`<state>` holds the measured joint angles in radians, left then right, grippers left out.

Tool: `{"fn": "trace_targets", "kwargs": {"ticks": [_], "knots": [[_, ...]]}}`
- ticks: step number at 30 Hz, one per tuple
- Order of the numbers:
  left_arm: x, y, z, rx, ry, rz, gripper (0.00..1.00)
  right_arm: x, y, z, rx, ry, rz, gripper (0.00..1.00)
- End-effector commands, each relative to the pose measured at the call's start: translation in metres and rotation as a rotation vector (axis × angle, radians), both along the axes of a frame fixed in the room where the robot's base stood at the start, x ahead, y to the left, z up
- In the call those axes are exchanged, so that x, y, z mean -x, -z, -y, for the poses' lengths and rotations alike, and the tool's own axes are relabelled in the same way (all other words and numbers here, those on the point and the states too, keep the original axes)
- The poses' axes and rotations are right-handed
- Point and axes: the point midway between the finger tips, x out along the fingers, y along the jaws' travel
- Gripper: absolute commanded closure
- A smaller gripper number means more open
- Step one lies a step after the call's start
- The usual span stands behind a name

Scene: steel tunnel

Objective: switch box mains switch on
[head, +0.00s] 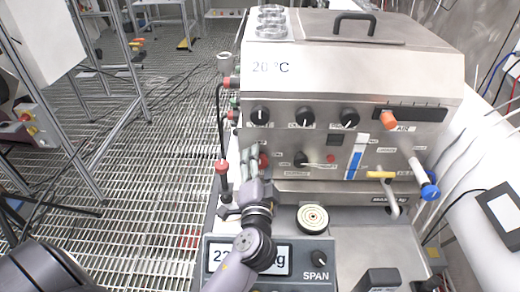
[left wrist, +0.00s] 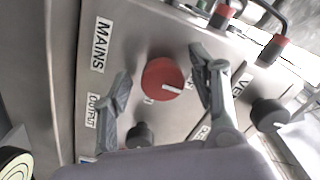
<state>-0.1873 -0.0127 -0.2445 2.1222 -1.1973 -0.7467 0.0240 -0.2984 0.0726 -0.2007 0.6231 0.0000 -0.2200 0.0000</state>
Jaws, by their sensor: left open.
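The red mains switch (left wrist: 167,79) is a round knob with a white pointer line on a grey steel panel, in the left wrist view. The line points to the right in that picture. A MAINS label (left wrist: 102,45) sits beside it. My left gripper (left wrist: 161,72) is open, one finger on each side of the knob; whether they touch it I cannot tell. In the head view my left gripper (head: 254,162) is at the left side of the large steel unit (head: 400,75), with a bit of red showing beside its fingers. My right gripper is not in view.
Near the gripper are an OUTPUT label (left wrist: 92,110), a black knob (left wrist: 139,135), another black knob (left wrist: 268,114) and red-collared hose fittings (left wrist: 274,48). A scale (head: 318,270) with a SPAN knob stands in front. Grated floor (head: 150,190) lies open to the left.

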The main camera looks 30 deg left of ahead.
Motion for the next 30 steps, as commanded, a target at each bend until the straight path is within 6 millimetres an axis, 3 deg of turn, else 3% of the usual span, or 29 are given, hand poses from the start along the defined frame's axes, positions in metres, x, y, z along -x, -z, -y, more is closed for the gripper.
{"fn": "trace_targets", "kwargs": {"ticks": [13, 30], "knots": [[0.0027, 0.0002, 0.0016, 0.001, -0.002, -0.001, 0.46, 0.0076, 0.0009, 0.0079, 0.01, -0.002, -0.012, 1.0], [0.0025, 0.0002, 0.0016, 0.0, -0.002, -0.001, 0.84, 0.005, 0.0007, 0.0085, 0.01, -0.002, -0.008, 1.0]]}}
